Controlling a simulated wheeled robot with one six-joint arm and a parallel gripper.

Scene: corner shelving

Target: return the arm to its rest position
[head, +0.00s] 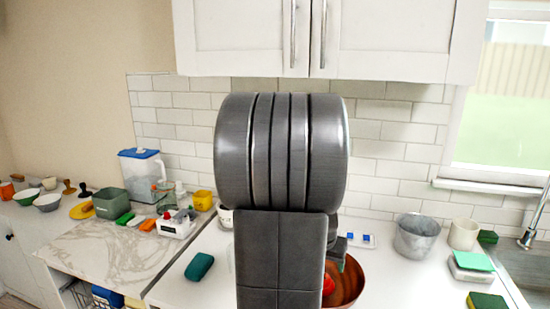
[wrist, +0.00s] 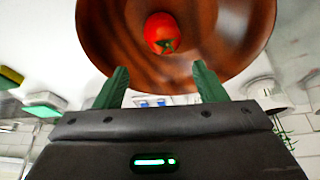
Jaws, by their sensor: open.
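My arm fills the middle of the head view and hides much of the counter behind it. My gripper (wrist: 160,84) shows in the wrist view with its two green fingers spread apart and nothing between them. Beyond the fingertips is a brown wooden bowl (wrist: 110,40) with a red tomato (wrist: 160,30) inside it. In the head view the bowl (head: 352,283) is partly hidden behind my arm, and a bit of the tomato (head: 328,284) shows at the arm's edge.
A grey pot (head: 416,238), a white cup (head: 463,234) and a sink (head: 535,262) are to the right. A teal sponge (head: 199,266) lies left of my arm. A marble counter (head: 110,258) with several items is further left. White cupboards (head: 390,40) hang above.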

